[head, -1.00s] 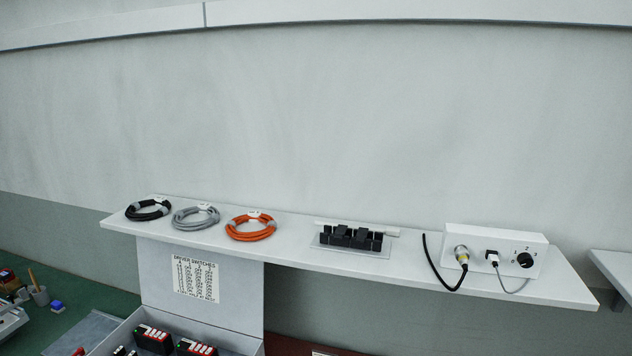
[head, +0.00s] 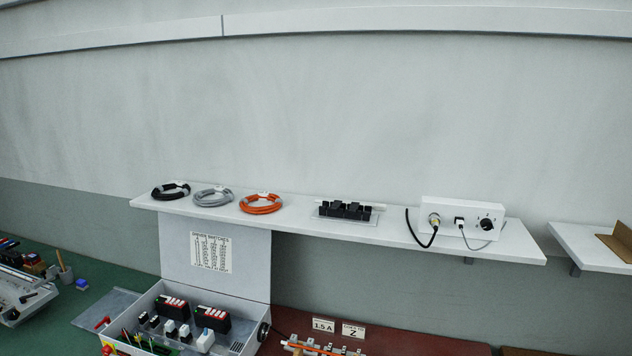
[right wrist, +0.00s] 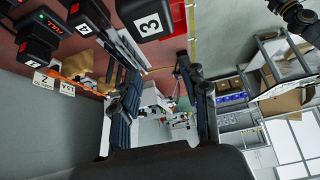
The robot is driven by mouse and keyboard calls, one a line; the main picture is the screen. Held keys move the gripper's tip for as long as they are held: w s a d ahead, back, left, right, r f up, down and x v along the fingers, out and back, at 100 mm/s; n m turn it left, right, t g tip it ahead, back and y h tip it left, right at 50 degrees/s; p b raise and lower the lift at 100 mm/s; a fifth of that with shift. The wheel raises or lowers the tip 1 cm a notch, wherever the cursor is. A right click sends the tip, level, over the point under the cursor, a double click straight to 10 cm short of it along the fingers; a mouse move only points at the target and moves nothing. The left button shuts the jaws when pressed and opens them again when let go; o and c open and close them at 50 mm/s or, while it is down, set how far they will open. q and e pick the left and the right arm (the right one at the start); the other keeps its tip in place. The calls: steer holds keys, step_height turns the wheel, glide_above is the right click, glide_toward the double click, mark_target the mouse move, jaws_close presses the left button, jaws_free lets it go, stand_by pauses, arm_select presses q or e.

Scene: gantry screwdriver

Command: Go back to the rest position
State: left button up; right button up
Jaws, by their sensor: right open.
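My right gripper (right wrist: 160,95) shows in the right wrist view with its two dark fingers apart and nothing between them. Past the fingers, a white machine-like assembly shows small and far off. Neither gripper shows in the head view, and my left gripper is in no view. The rest position itself is not marked by anything I can see.
A white shelf (head: 390,236) on the wall holds black, grey and orange (head: 261,204) cable coils, a black block and a control box (head: 462,222). Below stands an open box (head: 240,343) of electronics.

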steer(key=s+a+f+m+t+h, duration=0.1)
steer(key=s+a+f+m+h, duration=0.25)
steer(key=s+m, duration=0.45)
steer(key=s+d+r+m+h, duration=0.25)
steer(key=s+d+m, duration=0.2)
steer(key=s, duration=0.35)
step_height(320, 180, down, 32)
steer(key=s+b, duration=0.1)
steer(key=b, duration=0.4)
arm_select(q)
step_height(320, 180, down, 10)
steer(key=b, duration=0.5)
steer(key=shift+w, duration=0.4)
arm_select(e)
steer(key=s+d+f+g, duration=0.1)
steer(key=s+d+f, duration=0.1)
steer(key=s+f, duration=0.6)
steer(key=s+d+f+g, duration=0.1)
steer(key=s+f, duration=0.8)
steer(key=f, duration=0.4)
steer(key=shift+s+d+h, duration=0.2)
steer(key=shift+d+h, duration=0.1)
steer(key=shift+d, duration=0.1)
